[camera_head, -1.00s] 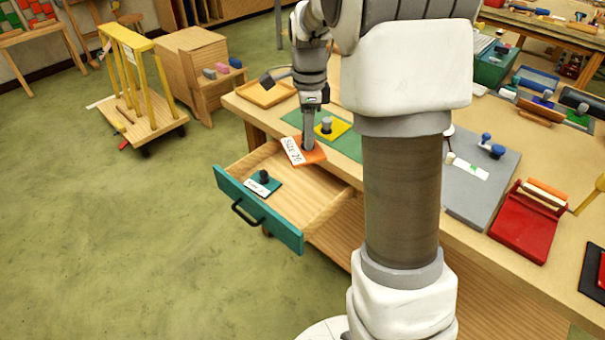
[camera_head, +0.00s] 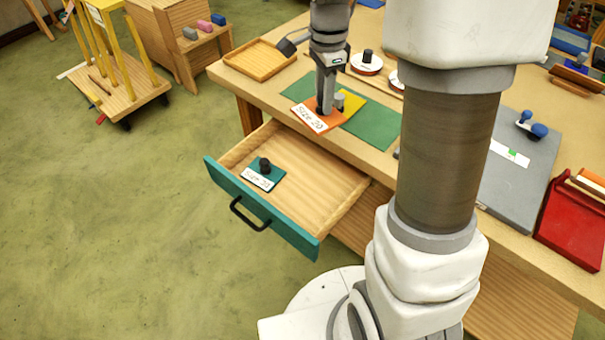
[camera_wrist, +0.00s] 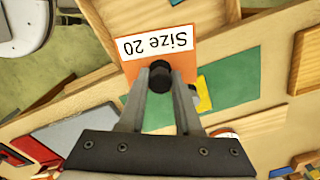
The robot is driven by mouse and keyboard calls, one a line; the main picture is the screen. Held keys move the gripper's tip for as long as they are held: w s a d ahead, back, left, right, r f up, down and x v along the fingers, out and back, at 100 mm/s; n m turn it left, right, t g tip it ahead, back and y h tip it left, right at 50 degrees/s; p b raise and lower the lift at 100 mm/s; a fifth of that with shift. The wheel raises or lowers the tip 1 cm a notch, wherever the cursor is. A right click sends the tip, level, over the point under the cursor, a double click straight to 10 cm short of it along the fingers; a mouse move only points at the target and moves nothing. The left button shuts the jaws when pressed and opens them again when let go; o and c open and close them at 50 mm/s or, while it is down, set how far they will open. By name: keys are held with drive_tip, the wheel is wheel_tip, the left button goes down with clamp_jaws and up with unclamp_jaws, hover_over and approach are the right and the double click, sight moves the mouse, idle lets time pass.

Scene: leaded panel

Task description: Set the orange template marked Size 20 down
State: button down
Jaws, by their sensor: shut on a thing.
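The orange template (camera_head: 322,117) with a white "Size 20" label is at the front edge of the green mat (camera_head: 376,127). My gripper (camera_head: 327,106) is shut on its dark knob. In the wrist view the knob (camera_wrist: 160,76) sits between my fingertips, and the orange template (camera_wrist: 188,60) overlaps the mat, its label end reaching past the bench edge toward the drawer. I cannot tell whether it touches the mat. A yellow template (camera_head: 351,103) with a grey knob lies on the mat just behind it, partly hidden.
The open drawer (camera_head: 325,187) below holds a teal template (camera_head: 265,178) with a black knob and a label. A wooden tray (camera_head: 259,60) stands at the bench's left end. A grey board (camera_head: 519,180) and a red box (camera_head: 577,222) lie to the right.

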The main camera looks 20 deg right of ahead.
sight(316, 116)
drive_tip(key=f+n, duration=0.1)
drive_tip(key=a+f+b, duration=0.1)
drive_tip(key=s+a+f+n, duration=0.1)
drive_tip(key=shift+s+f+n, duration=0.1)
drive_tip(key=shift+f+n, duration=0.2)
drive_tip(key=shift+f+b, duration=1.7)
drive_tip(key=shift+f, duration=6.8)
drive_tip(key=shift+f, duration=0.1)
drive_tip(key=c, duration=0.6)
unclamp_jaws()
